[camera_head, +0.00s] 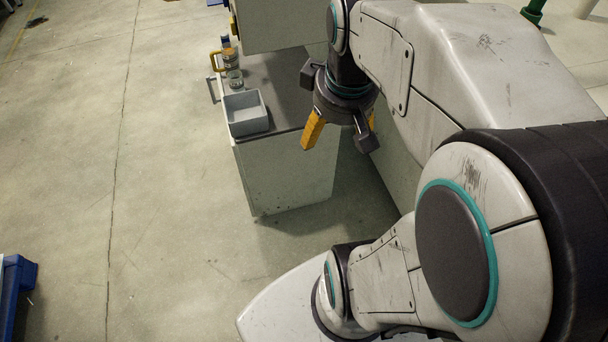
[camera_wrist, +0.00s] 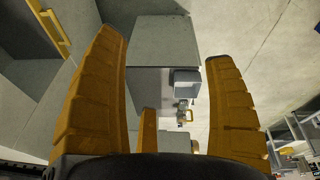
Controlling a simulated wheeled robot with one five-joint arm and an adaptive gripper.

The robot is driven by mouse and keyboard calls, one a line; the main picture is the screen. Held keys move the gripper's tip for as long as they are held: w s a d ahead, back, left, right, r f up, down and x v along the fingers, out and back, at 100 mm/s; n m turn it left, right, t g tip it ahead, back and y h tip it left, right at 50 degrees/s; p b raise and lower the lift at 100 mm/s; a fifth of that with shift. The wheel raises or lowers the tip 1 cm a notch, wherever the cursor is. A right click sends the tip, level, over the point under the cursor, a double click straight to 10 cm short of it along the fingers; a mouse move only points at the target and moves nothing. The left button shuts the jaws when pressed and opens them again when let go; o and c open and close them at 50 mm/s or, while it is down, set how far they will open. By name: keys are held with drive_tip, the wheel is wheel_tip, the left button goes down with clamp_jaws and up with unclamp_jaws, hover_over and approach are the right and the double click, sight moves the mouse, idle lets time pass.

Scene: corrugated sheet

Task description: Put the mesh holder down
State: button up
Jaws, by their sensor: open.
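My gripper (camera_head: 338,134) is open and empty, its yellow fingers spread and pointing down, right of and above the grey cabinet top. In the wrist view the fingers of my gripper (camera_wrist: 165,58) stand wide apart with nothing held between them. A grey open-topped bin (camera_head: 247,114) sits near the front edge of the cabinet top; the bin (camera_wrist: 186,83) also shows between the fingers in the wrist view, well beyond them. Behind it stands a clear and dark cylindrical item (camera_head: 233,70) beside a yellow handle (camera_head: 216,61). I cannot make out any mesh holder for certain.
The grey cabinet (camera_head: 285,175) has bare top surface (camera_head: 283,80) right of the bin. A taller grey unit (camera_head: 275,25) stands behind it. A blue container (camera_head: 18,285) is at the lower left. The concrete floor (camera_head: 150,180) left of the cabinet is clear.

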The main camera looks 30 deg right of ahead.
drive_tip(key=s+a+f, duration=0.1)
drive_tip(key=s+a, duration=0.1)
drive_tip(key=a, duration=0.2)
drive_tip(key=s+a+f+t+y, duration=0.1)
drive_tip(key=s+a, duration=0.1)
drive_tip(key=a, duration=0.3)
drive_tip(key=shift+s+a+f, duration=0.2)
drive_tip(key=shift+s+f, duration=0.05)
drive_tip(key=shift+s, duration=0.15)
drive_tip(key=shift+d, duration=0.1)
